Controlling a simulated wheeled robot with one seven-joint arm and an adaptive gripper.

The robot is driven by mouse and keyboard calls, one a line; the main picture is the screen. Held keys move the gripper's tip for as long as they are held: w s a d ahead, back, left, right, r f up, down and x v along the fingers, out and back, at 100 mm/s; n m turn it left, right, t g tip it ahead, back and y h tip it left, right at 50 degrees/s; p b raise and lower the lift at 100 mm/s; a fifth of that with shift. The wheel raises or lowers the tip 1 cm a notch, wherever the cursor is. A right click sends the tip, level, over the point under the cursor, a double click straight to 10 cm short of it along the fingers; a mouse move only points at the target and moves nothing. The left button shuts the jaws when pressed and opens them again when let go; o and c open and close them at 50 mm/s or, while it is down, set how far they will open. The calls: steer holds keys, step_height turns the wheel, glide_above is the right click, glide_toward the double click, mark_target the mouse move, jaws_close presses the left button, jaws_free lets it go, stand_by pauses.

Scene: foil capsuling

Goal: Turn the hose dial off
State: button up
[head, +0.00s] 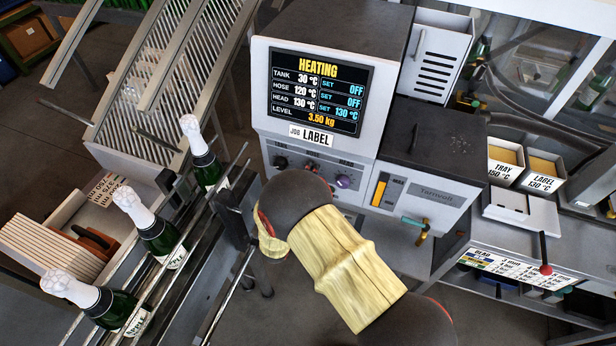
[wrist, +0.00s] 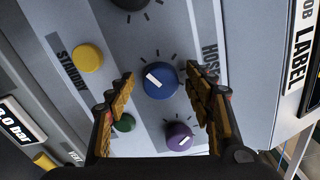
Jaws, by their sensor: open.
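The blue hose dial (wrist: 159,80) sits on the grey panel, beside the printed word HOSE. Its white pointer line slants toward the upper left in the wrist view. My gripper (wrist: 161,76) is open, with one finger on each side of the dial and visible gaps between. I cannot tell how near the fingertips are to the panel. In the head view, the machine's display (head: 318,92) reads HEATING, with HOSE at 120 °C and set OFF, TANK set OFF and HEAD set 130 °C. My arm covers part of the dial row there.
A black dial (wrist: 130,3) and a purple dial (wrist: 178,136) flank the blue one. Yellow (wrist: 88,58) and green (wrist: 124,123) buttons are left of the dials, the yellow one by STANDBY. Foil-topped bottles (head: 160,235) stand on the rails at left.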

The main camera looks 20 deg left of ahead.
steer(key=s+a, duration=0.1)
steer(key=s, duration=1.1)
stand_by(0.5)
